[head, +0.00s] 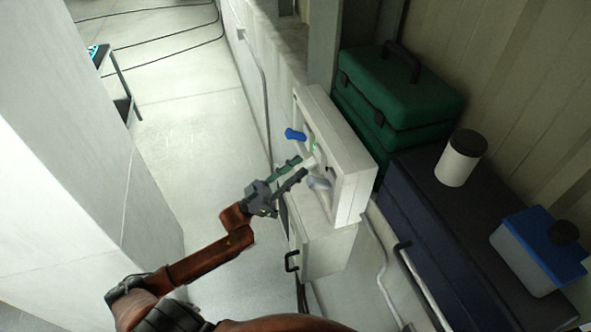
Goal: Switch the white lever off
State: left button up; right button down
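A pale box (354,190) with levers on its left-facing side stands in the middle of the view. The white lever (309,161) sticks out between a blue lever (295,135) and a grey lever (319,182). A small green spot shows beside the white lever. My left gripper (300,167) is open, its two fingers apart and pointing at the box. Its tips are close to the white lever's end; I cannot tell whether they touch it. The lever's base is hard to make out. My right gripper is not in view.
A pale cabinet (325,250) with a black handle is below the box. Green cases (405,95) and a dark blue chest (420,205) are to the right. On the chest are a black-lidded white jar (458,163) and a blue-topped container (525,262). A pale wall stands left; floor between is clear.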

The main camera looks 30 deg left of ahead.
pick_arm(q)
jog(key=o, duration=0.4)
jog(key=shift+c, duration=0.2)
jog(key=shift+f, duration=0.1)
jog(key=v, duration=1.2)
